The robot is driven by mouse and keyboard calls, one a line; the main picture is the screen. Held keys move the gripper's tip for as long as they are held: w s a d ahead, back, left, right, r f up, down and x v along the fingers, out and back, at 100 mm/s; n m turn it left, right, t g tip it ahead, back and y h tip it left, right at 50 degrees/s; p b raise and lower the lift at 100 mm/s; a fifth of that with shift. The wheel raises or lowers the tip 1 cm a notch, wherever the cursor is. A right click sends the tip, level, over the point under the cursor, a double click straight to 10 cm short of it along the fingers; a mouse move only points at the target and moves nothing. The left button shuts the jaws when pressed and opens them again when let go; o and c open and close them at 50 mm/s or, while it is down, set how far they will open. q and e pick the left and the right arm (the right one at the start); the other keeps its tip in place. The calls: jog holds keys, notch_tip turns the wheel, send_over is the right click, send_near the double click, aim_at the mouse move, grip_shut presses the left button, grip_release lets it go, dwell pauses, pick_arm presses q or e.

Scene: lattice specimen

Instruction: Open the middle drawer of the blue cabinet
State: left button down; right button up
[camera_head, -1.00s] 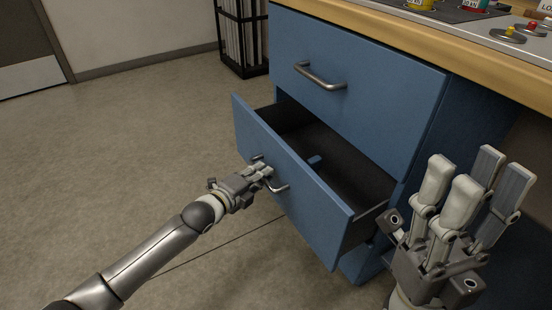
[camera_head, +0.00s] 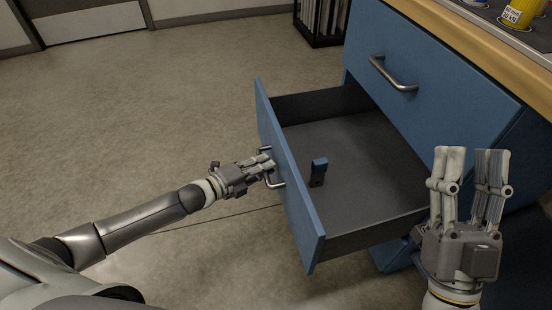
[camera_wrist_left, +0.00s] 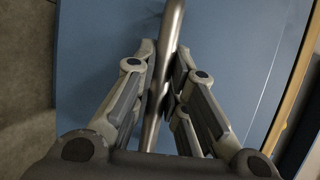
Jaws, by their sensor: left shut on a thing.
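The blue cabinet (camera_head: 430,105) stands at the right in the head view. Its middle drawer (camera_head: 290,190), below the one with the upper handle (camera_head: 392,74), is pulled well out, and its dark grey inside shows. My left gripper (camera_head: 268,166) is shut on this drawer's metal bar handle (camera_head: 275,183) at the outer face of the front. In the left wrist view the handle (camera_wrist_left: 170,45) runs between the fingers (camera_wrist_left: 160,85), against the blue front. My right gripper (camera_head: 469,155) is open and empty, fingers up, to the right of the drawer.
A small blue and dark object (camera_head: 319,170) stands inside the drawer. The wooden worktop (camera_head: 480,55) above the cabinet holds a yellow container (camera_head: 520,12). A black rack (camera_head: 321,22) stands behind. The floor (camera_head: 170,110) left of the drawer is clear.

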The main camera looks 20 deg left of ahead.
pick_arm(q)
jog(key=shift+s+a+f, duration=0.1)
jog(key=shift+s+a, duration=0.65)
jog(key=shift+a, duration=0.2)
pick_arm(e)
jog(key=shift+w+a+f+g+h, duration=0.15)
jog(key=shift+w+f+g+h, duration=0.35)
jog(key=shift+w+f+g, duration=0.8)
jog(key=shift+s+f, duration=0.1)
jog(key=shift+s, duration=0.05)
pick_arm(q)
jog(key=c, duration=1.5)
grip_release()
jog(key=shift+o, duration=0.2)
jog(key=shift+p, duration=0.3)
jog(key=v, duration=1.2)
jog(key=shift+w, duration=0.1)
jog(key=shift+a, duration=0.1)
